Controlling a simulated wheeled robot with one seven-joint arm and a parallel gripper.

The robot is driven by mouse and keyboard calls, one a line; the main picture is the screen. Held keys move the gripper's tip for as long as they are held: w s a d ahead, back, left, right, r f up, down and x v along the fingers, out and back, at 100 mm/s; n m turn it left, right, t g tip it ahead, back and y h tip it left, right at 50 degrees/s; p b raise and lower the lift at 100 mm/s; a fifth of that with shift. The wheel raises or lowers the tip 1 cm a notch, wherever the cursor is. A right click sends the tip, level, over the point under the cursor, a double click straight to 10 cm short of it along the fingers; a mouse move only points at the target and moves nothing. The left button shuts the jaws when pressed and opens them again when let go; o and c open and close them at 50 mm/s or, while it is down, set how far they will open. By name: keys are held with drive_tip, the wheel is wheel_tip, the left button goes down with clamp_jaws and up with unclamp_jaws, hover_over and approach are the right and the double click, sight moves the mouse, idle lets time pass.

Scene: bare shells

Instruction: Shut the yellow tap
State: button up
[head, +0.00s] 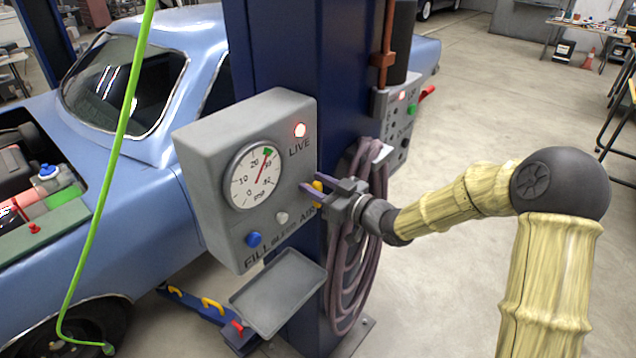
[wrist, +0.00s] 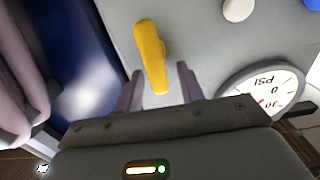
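The yellow tap (wrist: 150,52) is a lever on the face of a grey gauge box (head: 190,165), by the "AIR" label. In the wrist view it runs lengthwise, its lower end between the finger tips. In the head view only bits of the tap (head: 317,188) show behind the fingers. My gripper (head: 313,185) is at the box's right edge. In the wrist view my gripper (wrist: 158,82) is open, one finger each side of the tap's end, with a gap on both sides.
A blue button (head: 254,239) and a pale button (head: 281,217) sit left of the tap. A grey tray (head: 280,292) juts out below. A coiled hose (head: 345,285) hangs on the blue post (head: 287,45) close to my gripper. A blue car (head: 150,215) stands behind at left.

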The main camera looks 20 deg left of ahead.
clamp_jaws()
drive_tip(key=shift+m, duration=0.5)
drive_tip(key=shift+w+d+m+p, duration=0.15)
drive_tip(key=shift+w+m+p, duration=0.2)
drive_tip(key=shift+m+p, duration=0.7)
drive_tip(key=m, duration=0.2)
drive_tip(key=m+p, duration=0.1)
drive_tip(key=m, duration=0.1)
drive_tip(key=shift+w+d+f, duration=0.1)
drive_tip(key=shift+w+d, duration=0.1)
drive_tip(key=shift+w, duration=0.2)
drive_tip(key=m, duration=0.2)
drive_tip(key=f+m+p, duration=0.1)
drive_tip(key=m, duration=0.1)
drive_tip(key=m+p, duration=0.1)
drive_tip(key=m, duration=0.1)
drive_tip(key=shift+w+d+f, duration=0.15)
drive_tip(key=shift+w, duration=0.25)
drive_tip(key=m, duration=0.2)
drive_tip(key=f+m+p, duration=0.1)
drive_tip(key=m, duration=0.2)
drive_tip(key=shift+w+f, duration=0.1)
